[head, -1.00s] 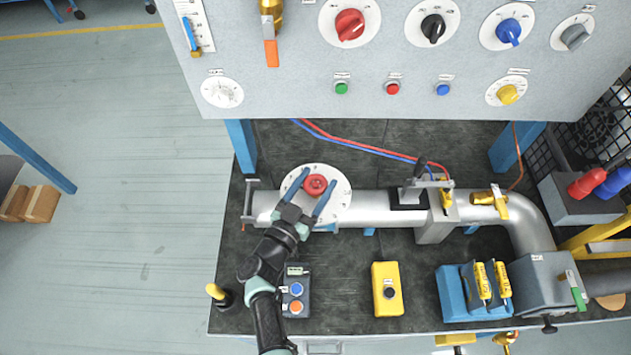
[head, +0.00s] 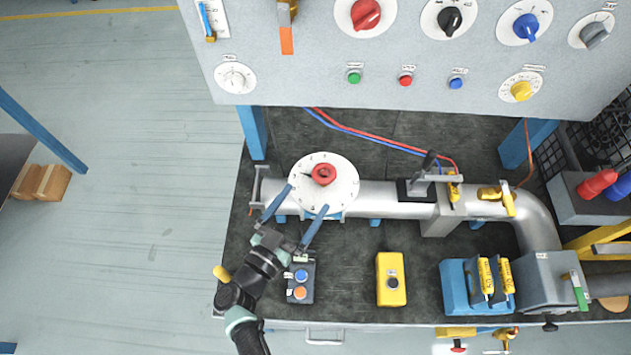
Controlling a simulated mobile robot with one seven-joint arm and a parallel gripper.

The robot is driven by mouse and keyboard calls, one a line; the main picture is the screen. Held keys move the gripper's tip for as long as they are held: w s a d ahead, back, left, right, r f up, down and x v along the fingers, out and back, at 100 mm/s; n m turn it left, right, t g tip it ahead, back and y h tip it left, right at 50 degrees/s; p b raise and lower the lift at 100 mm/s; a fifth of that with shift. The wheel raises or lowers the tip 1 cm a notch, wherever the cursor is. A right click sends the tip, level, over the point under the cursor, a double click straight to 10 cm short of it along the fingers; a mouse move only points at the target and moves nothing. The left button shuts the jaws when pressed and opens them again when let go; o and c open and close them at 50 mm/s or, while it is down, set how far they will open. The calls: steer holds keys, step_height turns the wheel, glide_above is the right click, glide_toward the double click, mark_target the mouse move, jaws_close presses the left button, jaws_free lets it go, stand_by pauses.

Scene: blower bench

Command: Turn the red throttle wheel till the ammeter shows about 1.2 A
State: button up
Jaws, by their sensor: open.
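The red throttle wheel (head: 323,174) sits on a round white dial plate (head: 343,192) on the silver pipe. A small dark mark shows at the wheel's left side. My gripper (head: 308,198) is open and empty. Its two blue fingers point up towards the wheel from below and left, and their tips overlap the plate's lower left edge in the picture. The fingers are clear of the wheel. A white round gauge (head: 235,78) is on the panel's lower left; it may be the ammeter, but its label and reading are too small to read.
A box with blue and orange buttons (head: 300,281) lies close right of my wrist. A yellow box (head: 391,279) stands farther right. Red and blue cables (head: 380,143) run behind the pipe. The grey panel (head: 300,90) overhangs the back. Open floor lies left.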

steer(key=v, duration=0.3)
steer(key=shift+s+a, duration=0.2)
steer(key=shift+s, duration=0.15)
